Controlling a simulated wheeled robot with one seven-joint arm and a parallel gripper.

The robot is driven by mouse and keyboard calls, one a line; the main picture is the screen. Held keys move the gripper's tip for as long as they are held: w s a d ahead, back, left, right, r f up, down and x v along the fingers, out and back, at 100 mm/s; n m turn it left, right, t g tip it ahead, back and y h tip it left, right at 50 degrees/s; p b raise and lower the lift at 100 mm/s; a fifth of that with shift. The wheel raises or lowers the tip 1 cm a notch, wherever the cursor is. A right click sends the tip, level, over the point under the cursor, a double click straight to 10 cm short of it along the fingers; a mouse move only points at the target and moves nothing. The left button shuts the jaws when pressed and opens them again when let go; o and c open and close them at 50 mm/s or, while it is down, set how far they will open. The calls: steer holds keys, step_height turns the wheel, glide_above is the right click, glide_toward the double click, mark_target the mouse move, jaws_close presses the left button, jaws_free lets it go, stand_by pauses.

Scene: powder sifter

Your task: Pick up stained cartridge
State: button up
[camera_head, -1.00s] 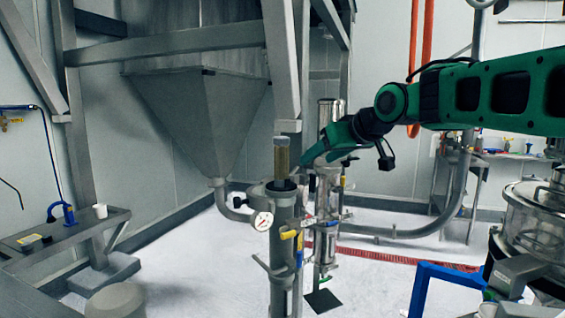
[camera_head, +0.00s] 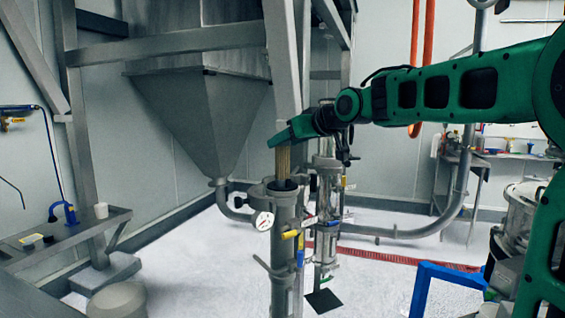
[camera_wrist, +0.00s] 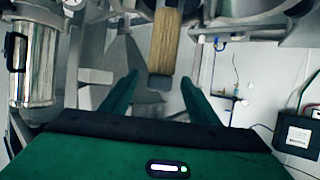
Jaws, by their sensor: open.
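The stained cartridge (camera_head: 283,161) is a brownish-yellow cylinder standing upright out of the top of a grey metal housing (camera_head: 284,215). Its lower part is hidden inside the housing, and its top is hidden by my gripper in the head view. In the wrist view the cartridge (camera_wrist: 165,42) shows brown with a grey end cap. My green gripper (camera_head: 287,137) is at the cartridge's upper end. In the wrist view my gripper (camera_wrist: 160,80) is open, with one finger on each side of the cap. Gaps show between the fingers and the cartridge.
A second, shiny metal housing (camera_head: 327,225) stands just right of the first; it also shows in the wrist view (camera_wrist: 35,60). A pressure gauge (camera_head: 262,220) sits on the first housing's left. A large hopper (camera_head: 205,115) is behind left. A bench (camera_head: 65,235) is at left.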

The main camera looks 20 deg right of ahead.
steer(key=x, duration=0.2)
steer(key=shift+w+a+f, duration=0.15)
steer(key=shift+w, duration=0.2)
steer(key=c, duration=1.2)
